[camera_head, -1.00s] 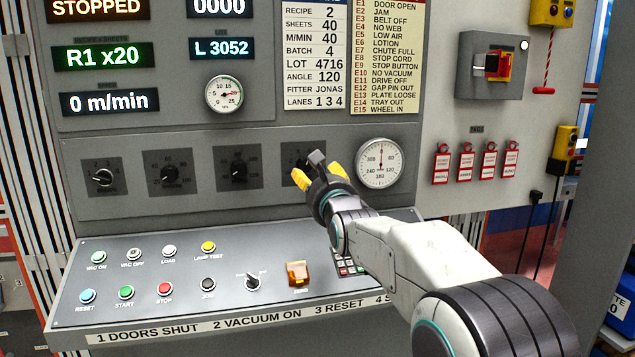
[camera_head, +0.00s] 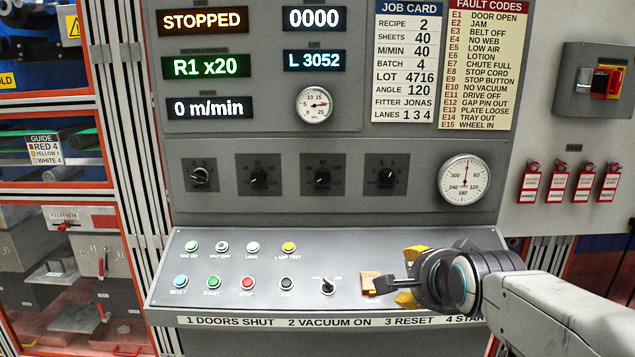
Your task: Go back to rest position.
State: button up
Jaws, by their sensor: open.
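My gripper (camera_head: 408,276) is at the lower right of the view, in front of the right part of the sloped button panel (camera_head: 240,263). Its yellow-tipped fingers are apart and point left, with nothing between them that I can make out. An orange switch (camera_head: 369,284) shows just left of the fingertips, partly hidden by them. I cannot tell whether they touch it. My arm runs off to the lower right and hides the panel's right end. The four-dial row, with its rightmost knob (camera_head: 387,175), is clear of the gripper.
A round angle gauge (camera_head: 464,181) sits right of the knobs. Red tags (camera_head: 557,187) hang on the right wall under a red-and-yellow isolator switch (camera_head: 606,82). An orange-framed bay (camera_head: 70,283) stands at the left. The space before the panel's left half is clear.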

jog(key=s+f+n+g+p, duration=0.2)
jog(key=s+n, duration=0.5)
jog(key=s, duration=0.5)
jog(key=s+f+n+g+p, duration=0.3)
jog(key=s+f+n+g, duration=0.2)
jog(key=s, duration=0.7)
jog(key=n, duration=0.2)
jog(key=shift+s+n, duration=0.3)
jog(key=shift+s, duration=0.05)
jog(key=shift+a+f, duration=0.1)
jog(key=shift+a, duration=0.05)
